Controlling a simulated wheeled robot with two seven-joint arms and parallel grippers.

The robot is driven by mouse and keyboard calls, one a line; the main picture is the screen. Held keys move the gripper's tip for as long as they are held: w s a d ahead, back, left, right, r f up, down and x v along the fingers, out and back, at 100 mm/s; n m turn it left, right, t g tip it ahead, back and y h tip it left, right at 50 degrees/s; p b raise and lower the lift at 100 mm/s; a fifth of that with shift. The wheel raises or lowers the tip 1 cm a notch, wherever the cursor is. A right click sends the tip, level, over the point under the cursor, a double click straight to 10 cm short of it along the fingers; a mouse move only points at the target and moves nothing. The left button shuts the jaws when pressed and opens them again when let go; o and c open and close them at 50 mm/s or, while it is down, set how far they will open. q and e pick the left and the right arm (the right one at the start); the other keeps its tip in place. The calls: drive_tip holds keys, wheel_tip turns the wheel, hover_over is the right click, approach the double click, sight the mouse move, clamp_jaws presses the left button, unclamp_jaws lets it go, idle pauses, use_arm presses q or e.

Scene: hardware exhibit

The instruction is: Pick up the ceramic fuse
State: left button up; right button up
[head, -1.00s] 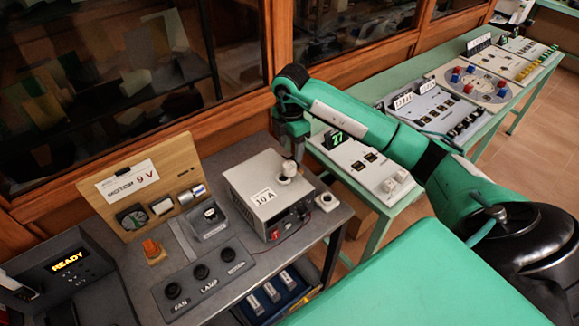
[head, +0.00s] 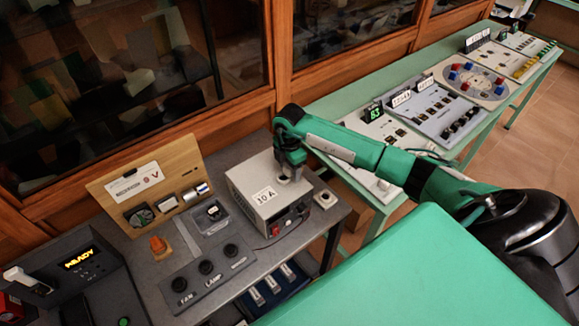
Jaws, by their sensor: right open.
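The grey box labelled 10 A (head: 245,199) stands on the dark bench. In the earlier picture a pale, round ceramic fuse sits on its top; now my right gripper covers that spot and only a small pale bit of the fuse (head: 284,179) shows below it. My right gripper (head: 290,166) points down at the box top, its arm reaching in from the right. It is open, with its fingers at the fuse; I cannot tell whether they touch it. My left gripper is out of view.
A wooden 9 V panel (head: 128,192), an orange part (head: 159,246) and a knob panel marked FAN and LAMP (head: 207,277) stand left of the box. A small white-topped block (head: 325,199) is at its right. Glass cabinets rise behind.

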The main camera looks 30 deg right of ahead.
drive_tip(key=c, duration=1.1)
drive_tip(key=shift+r, duration=0.1)
drive_tip(key=shift+c, duration=0.2)
drive_tip(key=shift+w+r+b, duration=0.1)
drive_tip(key=shift+r+b, duration=0.25)
drive_tip(key=shift+r, duration=0.25)
wheel_tip(320, 180, up, 19)
drive_tip(key=b, duration=0.5)
drive_tip(key=shift+f, duration=0.15)
